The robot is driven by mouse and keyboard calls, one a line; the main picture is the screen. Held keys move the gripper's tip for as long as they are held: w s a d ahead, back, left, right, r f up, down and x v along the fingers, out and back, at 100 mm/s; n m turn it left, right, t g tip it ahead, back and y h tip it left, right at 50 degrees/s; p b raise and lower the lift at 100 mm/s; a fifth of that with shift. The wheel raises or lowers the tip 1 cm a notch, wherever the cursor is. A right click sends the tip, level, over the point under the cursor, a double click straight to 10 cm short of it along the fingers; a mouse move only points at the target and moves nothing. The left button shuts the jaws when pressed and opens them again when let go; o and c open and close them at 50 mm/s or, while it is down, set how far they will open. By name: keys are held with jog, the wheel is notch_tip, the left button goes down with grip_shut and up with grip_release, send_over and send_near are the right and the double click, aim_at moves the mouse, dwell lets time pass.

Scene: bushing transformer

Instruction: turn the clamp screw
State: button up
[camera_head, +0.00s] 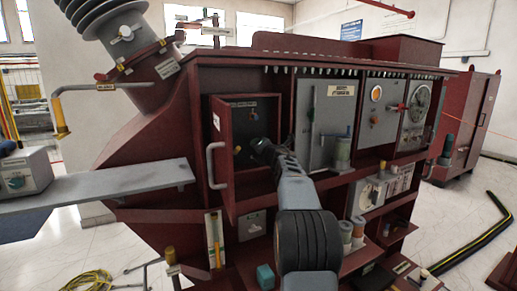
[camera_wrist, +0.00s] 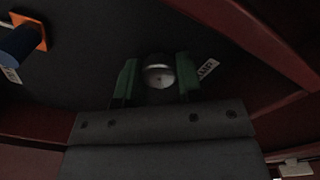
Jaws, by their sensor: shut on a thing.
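In the wrist view the clamp screw (camera_wrist: 158,77) shows as a round, pale metal head on a dark panel. My gripper (camera_wrist: 158,82) has its two green fingers on either side of the head, shut on it. In the head view my gripper (camera_head: 262,150) reaches into an open, red-framed compartment (camera_head: 222,115) on the front of the red machine. The screw itself is hidden there behind my gripper.
A blue cylinder on an orange plate (camera_wrist: 22,42) is at the upper left of the wrist view. Red walls border the panel. In the head view a grey handle (camera_head: 212,165) stands left of my gripper, and a grey door (camera_head: 332,120) with green cylinders is on the right.

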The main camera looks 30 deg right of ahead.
jog(key=o, duration=0.9)
jog(key=s+b, duration=0.1)
jog(key=s, duration=0.3)
jog(key=s+a+b, duration=0.1)
jog(key=s, duration=0.4)
jog(key=s+a, duration=0.1)
jog(key=s, duration=0.3)
jog(key=shift+s+b, duration=0.35)
jog(key=shift+b, duration=0.05)
